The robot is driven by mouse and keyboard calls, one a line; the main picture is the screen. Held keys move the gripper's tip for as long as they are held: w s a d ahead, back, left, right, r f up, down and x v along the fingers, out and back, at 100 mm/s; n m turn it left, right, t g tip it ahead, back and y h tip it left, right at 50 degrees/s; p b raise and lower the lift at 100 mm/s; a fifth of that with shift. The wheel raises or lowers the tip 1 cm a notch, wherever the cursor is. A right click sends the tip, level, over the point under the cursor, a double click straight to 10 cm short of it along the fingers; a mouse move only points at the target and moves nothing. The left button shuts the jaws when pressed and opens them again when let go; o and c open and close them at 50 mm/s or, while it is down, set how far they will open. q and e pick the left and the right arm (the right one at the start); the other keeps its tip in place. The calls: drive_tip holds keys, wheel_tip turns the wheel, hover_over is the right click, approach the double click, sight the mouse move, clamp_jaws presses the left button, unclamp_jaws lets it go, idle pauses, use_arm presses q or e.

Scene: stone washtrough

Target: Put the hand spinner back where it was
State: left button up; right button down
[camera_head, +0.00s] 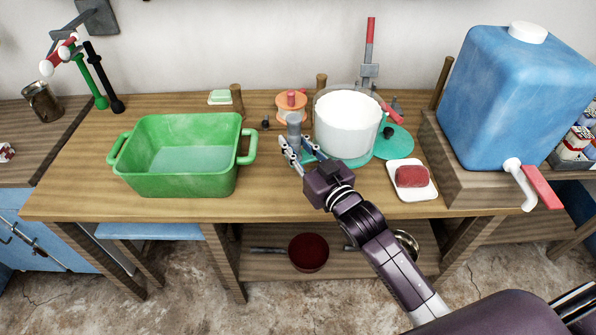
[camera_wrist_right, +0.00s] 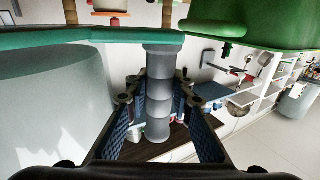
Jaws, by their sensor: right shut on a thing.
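The hand spinner (camera_head: 346,122) stands on the wooden table as a white drum in a clear bowl with teal parts under it. A grey ribbed handle (camera_head: 293,127) rises at its left. In the right wrist view the handle (camera_wrist_right: 159,95) meets a teal band (camera_wrist_right: 60,42) beside the translucent bowl (camera_wrist_right: 50,105). My right gripper (camera_head: 299,150) reaches over the front edge, shut on this handle; its blue pads (camera_wrist_right: 163,113) sit either side of it. The gripper and wrist hide part of the spinner's near left side. My left gripper is out of view.
A green tub (camera_head: 183,158) stands left of the gripper. A white dish with a red block (camera_head: 411,177) lies to the right, and a blue water tank (camera_head: 522,92) stands beyond it. An orange spool (camera_head: 291,106) and short wooden posts are close behind.

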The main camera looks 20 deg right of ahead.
wheel_tip(320, 180, down, 5)
drive_tip(key=shift+f, duration=0.6)
wheel_tip(320, 180, down, 4)
drive_tip(key=shift+r, duration=0.2)
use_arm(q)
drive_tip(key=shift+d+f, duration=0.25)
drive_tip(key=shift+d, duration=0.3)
use_arm(e)
drive_tip(key=shift+f+b, duration=0.15)
drive_tip(key=shift+b, duration=0.2)
drive_tip(key=c, duration=1.7)
unclamp_jaws()
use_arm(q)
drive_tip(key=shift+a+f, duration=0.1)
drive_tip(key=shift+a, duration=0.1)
